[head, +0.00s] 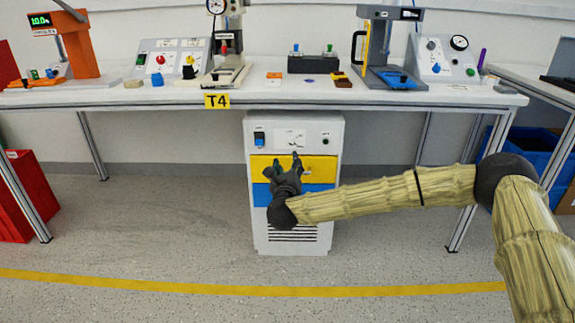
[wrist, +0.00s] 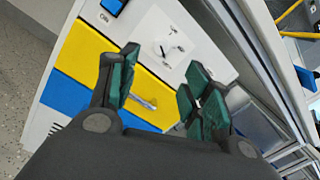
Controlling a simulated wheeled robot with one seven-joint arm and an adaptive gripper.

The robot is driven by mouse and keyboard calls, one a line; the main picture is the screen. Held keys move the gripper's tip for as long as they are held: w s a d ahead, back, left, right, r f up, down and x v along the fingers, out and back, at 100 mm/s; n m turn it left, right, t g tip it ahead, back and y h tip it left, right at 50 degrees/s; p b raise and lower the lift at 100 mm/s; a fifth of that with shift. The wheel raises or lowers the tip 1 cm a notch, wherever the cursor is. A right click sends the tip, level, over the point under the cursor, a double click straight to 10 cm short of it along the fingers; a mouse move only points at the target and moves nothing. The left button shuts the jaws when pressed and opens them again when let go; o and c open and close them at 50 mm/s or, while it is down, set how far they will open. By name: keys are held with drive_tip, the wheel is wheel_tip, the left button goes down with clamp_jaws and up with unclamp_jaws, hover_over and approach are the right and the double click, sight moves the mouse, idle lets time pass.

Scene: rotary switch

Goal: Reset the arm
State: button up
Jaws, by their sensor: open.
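My gripper (head: 284,168) is in front of the white cabinet (head: 257,230) under the table, overlapping its yellow drawer front in the head view. Its dark green fingers are apart with nothing between them in the wrist view (wrist: 160,78). The cabinet's top panel bears a blue switch (head: 259,139), a white plate with small dark markings (head: 289,138) and a small dark knob (head: 326,141). In the wrist view the blue switch (wrist: 113,6) and the white plate (wrist: 167,46) show beyond the fingers. The switch's and knob's settings are too small to tell.
The yellow drawer (wrist: 88,52) has a silver handle (wrist: 143,102), seen between my fingers. A blue front (head: 262,196) lies below it. The long white table (head: 130,97) overhangs the cabinet. A red bin (head: 22,190) stands left. The floor before the cabinet is clear.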

drive_tip(key=s+a+f+n+g+y, duration=0.25)
drive_tip(key=s+f+n, duration=0.25)
drive_tip(key=s+f, duration=0.4)
drive_tip(key=s+a+f+n+g+y, duration=0.1)
drive_tip(key=s+f+n+g, duration=0.2)
drive_tip(key=s+f+n, duration=0.5)
drive_tip(key=s+a+f+n+g+y, duration=0.1)
drive_tip(key=s+f+n+g+y, duration=0.15)
drive_tip(key=s+f, duration=0.65)
drive_tip(key=s+d+f+n+g+h, duration=0.1)
drive_tip(key=s+d+f+n+g, duration=0.35)
drive_tip(key=s+d+f, duration=0.5)
drive_tip(key=s+d+f+n+g+h, duration=0.25)
drive_tip(key=s+d+f+n, duration=0.4)
drive_tip(key=s, duration=0.55)
drive_tip(key=s+d+n+g+h, duration=0.2)
drive_tip(key=s+d+n+g, duration=0.2)
drive_tip(key=s+d, duration=0.9)
wheel_tip(320, 180, up, 38)
drive_tip(key=p, duration=3.7)
drive_tip(key=shift+a+p, duration=0.2)
drive_tip(key=shift+p, duration=0.15)
